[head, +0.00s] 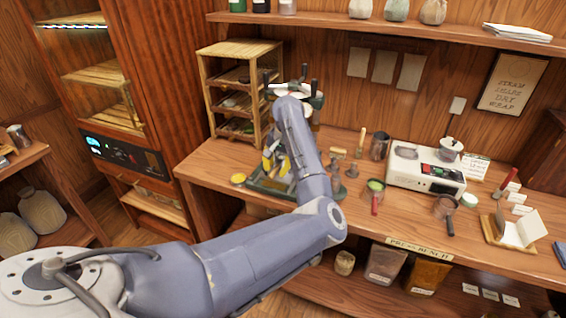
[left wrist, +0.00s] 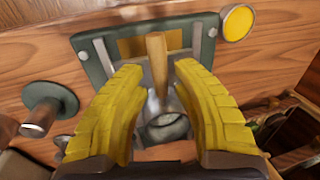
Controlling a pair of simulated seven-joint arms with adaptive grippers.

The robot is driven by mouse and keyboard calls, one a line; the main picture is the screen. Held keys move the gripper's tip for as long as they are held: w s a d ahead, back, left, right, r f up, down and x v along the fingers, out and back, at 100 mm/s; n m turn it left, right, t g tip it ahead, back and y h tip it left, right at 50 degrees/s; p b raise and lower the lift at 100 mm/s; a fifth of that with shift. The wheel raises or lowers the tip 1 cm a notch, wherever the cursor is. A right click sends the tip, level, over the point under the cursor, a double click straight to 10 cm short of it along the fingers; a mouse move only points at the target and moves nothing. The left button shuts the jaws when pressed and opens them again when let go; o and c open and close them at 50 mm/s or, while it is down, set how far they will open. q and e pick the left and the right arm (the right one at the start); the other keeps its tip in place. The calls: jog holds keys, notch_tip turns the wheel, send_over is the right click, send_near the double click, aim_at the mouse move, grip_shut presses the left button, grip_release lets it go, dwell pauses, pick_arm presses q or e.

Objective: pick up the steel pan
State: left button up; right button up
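A small round metal pan or sieve (head: 446,206) with a dark handle lies on the bench at the right, in front of the scale. A grey metal dish (head: 451,148) sits on the white scale. I cannot tell for sure which is the steel pan. My left gripper (head: 276,162) is over the green tray (head: 256,185), far left of both; my forearm partly hides it. In the left wrist view its yellow fingers are apart, with a wooden handle (left wrist: 157,62) between them and a grey round thing (left wrist: 166,128) below. My right gripper is not in view.
A wooden rack (head: 204,95) stands behind the tray. A yellow-topped tin (head: 238,179) is left of it. A green-filled scoop with a red handle (head: 375,200), a dark cup (head: 380,146) and the white scale (head: 400,178) stand along the bench.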

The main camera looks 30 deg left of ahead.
pick_arm(q)
jog(key=shift+a+f, duration=0.15)
jog(key=shift+f, duration=0.4)
jog(key=shift+c, duration=0.5)
grip_shut()
